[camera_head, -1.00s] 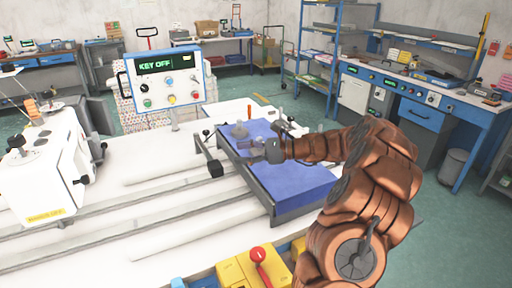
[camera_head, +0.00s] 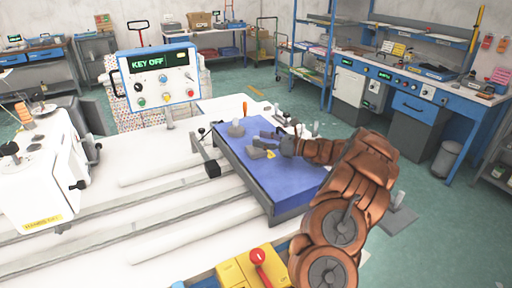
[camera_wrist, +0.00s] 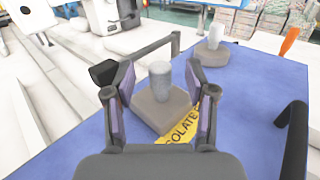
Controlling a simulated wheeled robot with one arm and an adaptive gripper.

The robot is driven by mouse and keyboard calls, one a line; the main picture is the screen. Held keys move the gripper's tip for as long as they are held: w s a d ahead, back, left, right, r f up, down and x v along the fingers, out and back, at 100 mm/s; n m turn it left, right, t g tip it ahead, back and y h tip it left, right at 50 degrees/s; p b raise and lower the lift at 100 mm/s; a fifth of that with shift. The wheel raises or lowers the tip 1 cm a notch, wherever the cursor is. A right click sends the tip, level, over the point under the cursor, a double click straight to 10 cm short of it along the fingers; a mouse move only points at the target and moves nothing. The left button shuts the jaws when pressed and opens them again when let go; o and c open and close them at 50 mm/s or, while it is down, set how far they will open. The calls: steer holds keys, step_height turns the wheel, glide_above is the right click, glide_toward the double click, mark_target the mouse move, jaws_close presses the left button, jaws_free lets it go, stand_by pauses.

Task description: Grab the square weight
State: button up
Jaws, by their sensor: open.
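The square weight (camera_wrist: 158,108) is a grey square block with an upright cylindrical knob. It rests on the blue mat (camera_wrist: 250,95), with a yellow label showing part of a word at its near edge. In the head view the square weight (camera_head: 258,153) sits just left of my gripper (camera_head: 270,141). In the wrist view my gripper (camera_wrist: 159,75) is open, with one finger on each side of the knob. I see no clear contact. The fingers hide parts of the block's sides.
A rounder grey weight (camera_head: 236,129) with a knob stands farther back on the mat. An orange-handled tool (camera_wrist: 289,41) and a dark curved handle (camera_wrist: 296,140) are to the right. A control box reading KEY OFF (camera_head: 158,77) stands behind the table. A white sewing machine (camera_head: 40,175) is left.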

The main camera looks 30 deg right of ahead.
steer(key=shift+x, duration=1.2)
steer(key=shift+c, duration=0.3)
jaws_close()
